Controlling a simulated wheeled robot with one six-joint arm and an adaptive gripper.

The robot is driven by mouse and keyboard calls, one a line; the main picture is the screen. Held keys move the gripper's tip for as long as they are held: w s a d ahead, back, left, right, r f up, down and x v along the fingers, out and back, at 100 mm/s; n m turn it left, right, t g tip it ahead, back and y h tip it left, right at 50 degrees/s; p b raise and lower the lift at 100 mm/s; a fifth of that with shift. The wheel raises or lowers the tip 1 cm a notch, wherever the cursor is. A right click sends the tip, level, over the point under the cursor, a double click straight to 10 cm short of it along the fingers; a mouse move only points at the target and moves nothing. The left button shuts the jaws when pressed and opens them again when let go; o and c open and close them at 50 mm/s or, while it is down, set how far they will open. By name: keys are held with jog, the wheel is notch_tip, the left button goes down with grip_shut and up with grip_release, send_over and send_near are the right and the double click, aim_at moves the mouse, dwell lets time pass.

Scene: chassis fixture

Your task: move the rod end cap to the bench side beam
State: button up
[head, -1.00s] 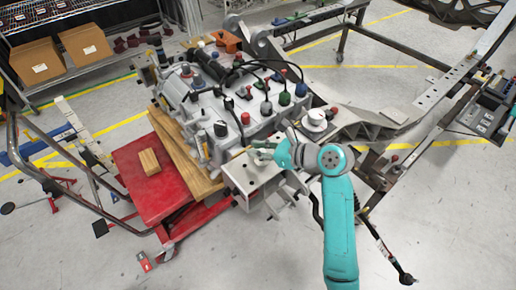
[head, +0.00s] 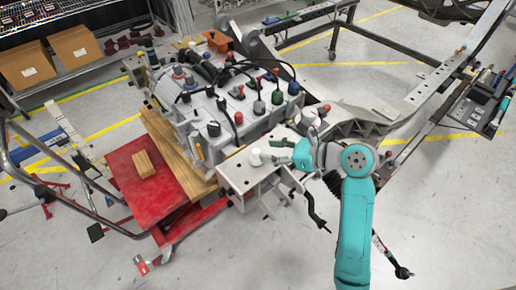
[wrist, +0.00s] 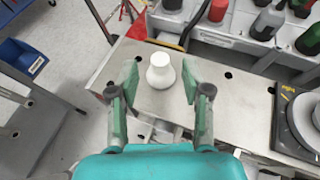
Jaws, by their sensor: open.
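The white rod end cap (head: 256,157) stands upright on a flat grey metal beam with round holes (head: 236,176), in front of the engine block; I take this beam for the bench side beam. In the wrist view the cap (wrist: 160,72) shows a narrower round top above a flared lower body, and the beam (wrist: 238,98) runs beneath it. My gripper (head: 280,151) is just right of the cap in the head view. In the wrist view its open green fingers (wrist: 160,80) lie to either side of the cap, with visible gaps and no contact.
The engine block (head: 215,110), with several coloured caps and black hoses, stands close behind the beam. A red lift table (head: 140,195) with a wood block (head: 144,163) is at left. Open floor is in front.

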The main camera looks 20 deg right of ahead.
jog(key=shift+v, duration=2.55)
jog(key=s+a+f+n+h, duration=0.1)
jog(key=f, duration=0.2)
jog(key=s+a+f+t+h, duration=0.1)
jog(key=f, duration=0.2)
jog(key=s+a+f+n+t+h, duration=0.1)
jog(key=f, duration=0.2)
jog(key=shift+s+a+f+n, duration=0.3)
jog(key=shift+s+a+f, duration=0.05)
jog(key=s+a+f+n+h, duration=0.2)
jog(key=s+f+n+h, duration=0.35)
jog(key=s, duration=0.55)
jog(key=s+r+n+t, duration=0.1)
jog(key=s+r+n, duration=0.1)
jog(key=s+n, duration=0.8)
jog(key=s+r+n+t, duration=0.1)
jog(key=s+r+n, duration=0.2)
jog(key=s+n, duration=0.6)
jog(key=shift+s+a+r+n+t, duration=0.25)
jog(key=shift+s+a+n+t, duration=0.15)
jog(key=shift+s, duration=0.4)
jog(key=shift+h, duration=0.25)
